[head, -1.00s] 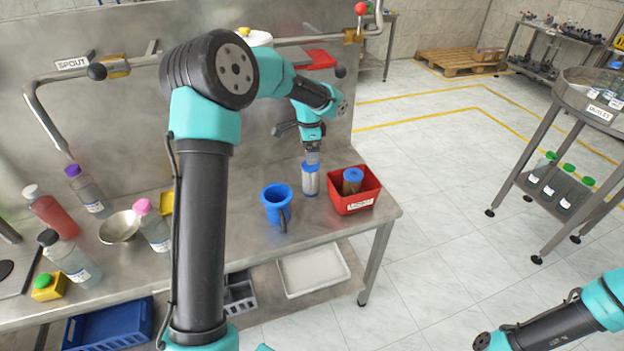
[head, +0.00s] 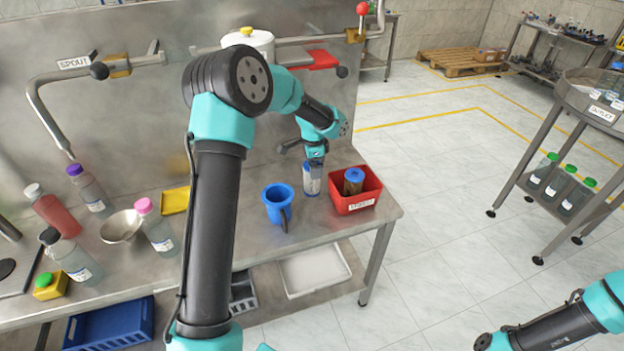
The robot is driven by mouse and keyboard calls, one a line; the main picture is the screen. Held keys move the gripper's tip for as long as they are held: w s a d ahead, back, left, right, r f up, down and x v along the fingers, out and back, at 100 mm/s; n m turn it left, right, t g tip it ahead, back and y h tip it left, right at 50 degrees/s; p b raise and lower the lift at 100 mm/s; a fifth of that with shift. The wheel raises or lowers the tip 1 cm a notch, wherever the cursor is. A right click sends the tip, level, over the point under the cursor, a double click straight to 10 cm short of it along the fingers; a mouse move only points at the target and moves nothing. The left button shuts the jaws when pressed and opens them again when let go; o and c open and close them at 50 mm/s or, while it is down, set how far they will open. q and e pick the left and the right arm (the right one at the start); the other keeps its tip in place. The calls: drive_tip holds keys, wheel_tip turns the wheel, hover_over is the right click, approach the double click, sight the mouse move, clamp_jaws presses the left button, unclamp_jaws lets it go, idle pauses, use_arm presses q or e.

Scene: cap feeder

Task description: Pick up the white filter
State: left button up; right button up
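The white filter (head: 311,184), a pale cylinder with a blue top, stands upright on the steel bench, left of the red bin. My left gripper (head: 314,165) points down at its top, and its fingertips overlap the blue end. The fingers are too small to tell whether they are open or closed around it. My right gripper is out of view; only part of my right arm shows at the lower right.
The red bin (head: 369,202) holds a brownish filter (head: 353,181) with a blue top, close beside the white one. A blue jug (head: 276,204) stands just left. Several bottles and a metal bowl (head: 121,227) are farther left. The bench's front edge is near.

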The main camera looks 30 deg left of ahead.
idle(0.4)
use_arm(q)
drive_tip(key=c, duration=1.3)
